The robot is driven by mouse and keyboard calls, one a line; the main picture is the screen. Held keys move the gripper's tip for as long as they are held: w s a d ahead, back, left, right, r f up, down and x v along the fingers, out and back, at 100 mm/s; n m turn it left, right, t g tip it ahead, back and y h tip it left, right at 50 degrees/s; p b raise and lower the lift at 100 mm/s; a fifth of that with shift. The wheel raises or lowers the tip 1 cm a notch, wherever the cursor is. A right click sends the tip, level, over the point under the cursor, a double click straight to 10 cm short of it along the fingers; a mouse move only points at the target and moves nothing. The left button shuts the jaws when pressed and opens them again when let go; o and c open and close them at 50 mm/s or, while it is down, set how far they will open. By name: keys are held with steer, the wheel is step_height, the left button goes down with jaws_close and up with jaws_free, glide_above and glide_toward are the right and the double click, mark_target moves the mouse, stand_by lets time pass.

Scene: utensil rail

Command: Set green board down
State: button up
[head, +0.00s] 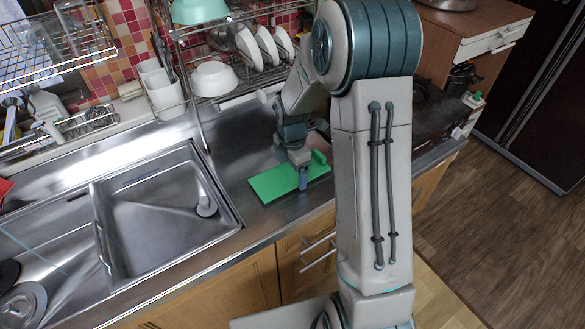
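The green board (270,186) lies flat, or nearly so, at the steel counter's front edge, to the right of the sink. I cannot tell whether it touches the counter all along. My gripper (303,180) points down at the board's middle, with a blue-grey finger in front of its near edge. The other finger is hidden, so I cannot tell whether the gripper is closed on the board. A small raised green piece (318,158) shows at the board's right end; I cannot tell if it is part of the board.
The sink (150,215) is open to the left. A dish rack (225,40) with white bowls and plates stands behind. A white utensil holder (162,92) is at the back left. A dark stove (435,110) lies to the right, partly behind my arm. Bare steel counter (235,150) surrounds the board.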

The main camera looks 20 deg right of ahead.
mark_target(292, 172)
steer(key=shift+o, duration=1.2)
step_height(292, 172, up, 12)
steer(key=f, duration=0.1)
steer(key=s+r+m+t, duration=0.1)
steer(key=s+r+m, duration=0.2)
steer(key=s+m, duration=0.7)
steer(key=s+r+m+t, duration=0.2)
steer(key=s+r+m, duration=0.2)
steer(key=s+m, duration=0.7)
steer(key=shift+s+m, duration=0.15)
steer(key=shift+m, duration=0.15)
steer(key=shift+a, duration=0.1)
